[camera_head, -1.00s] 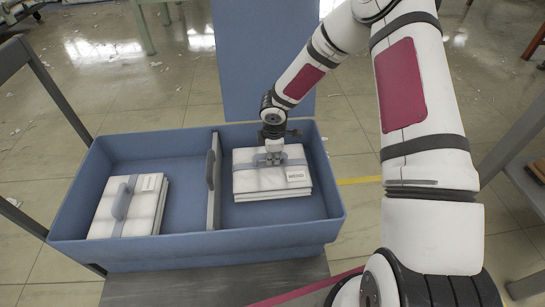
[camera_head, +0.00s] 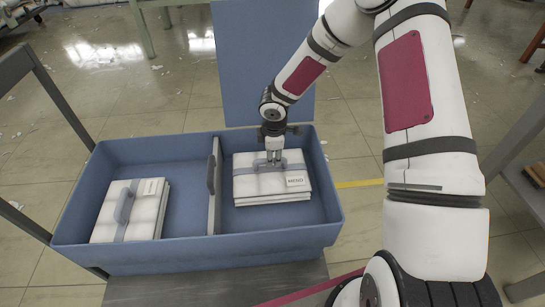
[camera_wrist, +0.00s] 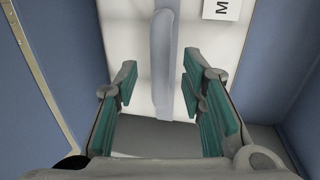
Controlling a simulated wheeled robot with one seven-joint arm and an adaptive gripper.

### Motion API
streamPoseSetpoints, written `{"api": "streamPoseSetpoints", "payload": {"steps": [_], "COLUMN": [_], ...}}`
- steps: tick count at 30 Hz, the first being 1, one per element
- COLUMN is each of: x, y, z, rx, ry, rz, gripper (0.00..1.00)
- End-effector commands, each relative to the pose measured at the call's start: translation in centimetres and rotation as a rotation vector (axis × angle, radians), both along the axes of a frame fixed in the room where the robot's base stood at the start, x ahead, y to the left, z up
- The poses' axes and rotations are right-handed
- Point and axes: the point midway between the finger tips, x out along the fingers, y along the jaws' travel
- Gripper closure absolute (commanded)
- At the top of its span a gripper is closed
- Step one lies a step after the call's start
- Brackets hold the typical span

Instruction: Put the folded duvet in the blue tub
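The blue tub (camera_head: 110,255) has two compartments split by a divider (camera_head: 215,185). A folded white duvet (camera_head: 245,189) with a grey strap, an upright strap handle and a "MEND" label lies flat in the right compartment. Another folded white duvet (camera_head: 105,222) with a strap and a label, too small to read, lies in the left compartment. My gripper (camera_head: 275,158) is just above the right duvet at its handle. In the wrist view my gripper (camera_wrist: 160,95) is open, its green-padded fingers on either side of the handle (camera_wrist: 162,60), with gaps showing.
A blue panel (camera_head: 265,60) stands upright behind the tub. The tub is on a grey surface (camera_head: 215,287). A grey frame (camera_head: 55,95) stands at the left and a shelf (camera_head: 520,180) at the right. Both compartments have bare floor beside their duvets.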

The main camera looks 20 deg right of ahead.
Motion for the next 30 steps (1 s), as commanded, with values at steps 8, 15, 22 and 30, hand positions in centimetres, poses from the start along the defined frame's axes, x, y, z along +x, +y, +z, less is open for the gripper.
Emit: {"api": "streamPoseSetpoints", "payload": {"steps": [8, 15, 22, 30], "x": [-1.0, -1.5, -1.6, -4.3], "y": [0.2, 0.3, 0.2, -3.3], "z": [5.9, 7.9, 8.3, 15.4], "rx": [0.000, -0.001, -0.006, -0.142], "ry": [-0.003, 0.000, 0.000, -0.012], "rz": [-0.001, -0.001, -0.005, -0.178], "gripper": [0.63, 0.63, 0.63, 0.63]}}
